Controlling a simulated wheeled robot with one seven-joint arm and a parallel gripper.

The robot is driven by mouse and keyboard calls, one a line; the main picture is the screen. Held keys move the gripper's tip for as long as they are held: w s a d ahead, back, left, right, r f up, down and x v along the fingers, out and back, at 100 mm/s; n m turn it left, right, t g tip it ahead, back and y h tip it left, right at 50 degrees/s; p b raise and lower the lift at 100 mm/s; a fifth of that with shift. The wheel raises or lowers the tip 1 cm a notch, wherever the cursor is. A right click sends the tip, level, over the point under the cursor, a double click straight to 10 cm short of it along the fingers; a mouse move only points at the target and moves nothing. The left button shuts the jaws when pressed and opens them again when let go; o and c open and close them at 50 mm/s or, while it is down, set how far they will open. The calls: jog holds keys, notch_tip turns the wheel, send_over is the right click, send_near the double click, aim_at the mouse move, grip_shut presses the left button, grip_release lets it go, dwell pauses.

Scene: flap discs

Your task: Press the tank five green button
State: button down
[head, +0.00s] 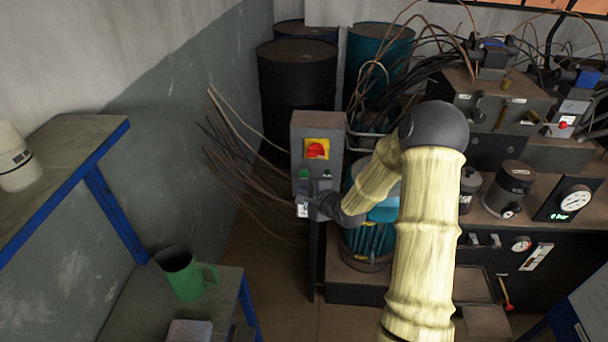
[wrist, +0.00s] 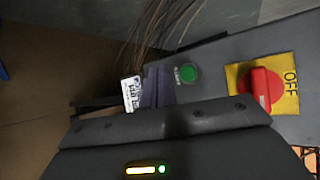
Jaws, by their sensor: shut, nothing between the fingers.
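A grey control box (head: 318,133) stands on a post in the middle of the head view. A round green button (head: 303,173) sits on its face, low and to the left. In the wrist view the green button (wrist: 188,73) is fully visible beside a small white caption too small to read. My gripper (head: 306,197) is in front of the lower part of the box, just below the button. In the wrist view my gripper (wrist: 158,72) has its dark fingers shut and empty, left of the button. I cannot tell whether the fingertips touch the box.
A red rotary switch (head: 316,149) on a yellow plate is above the button. A white tag (wrist: 131,93) is beside the fingers. Loose cables (head: 240,150) hang left of the box. A blue motor (head: 367,240) stands below my arm. A green jug (head: 185,273) is at lower left.

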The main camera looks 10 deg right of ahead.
aim_at(304, 174)
jog(key=w, duration=0.2)
jog(key=w+d+p, duration=0.1)
jog(key=w, duration=0.1)
jog(key=shift+d, duration=0.2)
jog(key=shift+a, duration=0.1)
dwell(0.6)
jog(key=shift+s, duration=0.1)
dwell(0.4)
dwell(0.6)
jog(key=shift+w+d+p, duration=0.2)
jog(key=shift+w+p, duration=0.25)
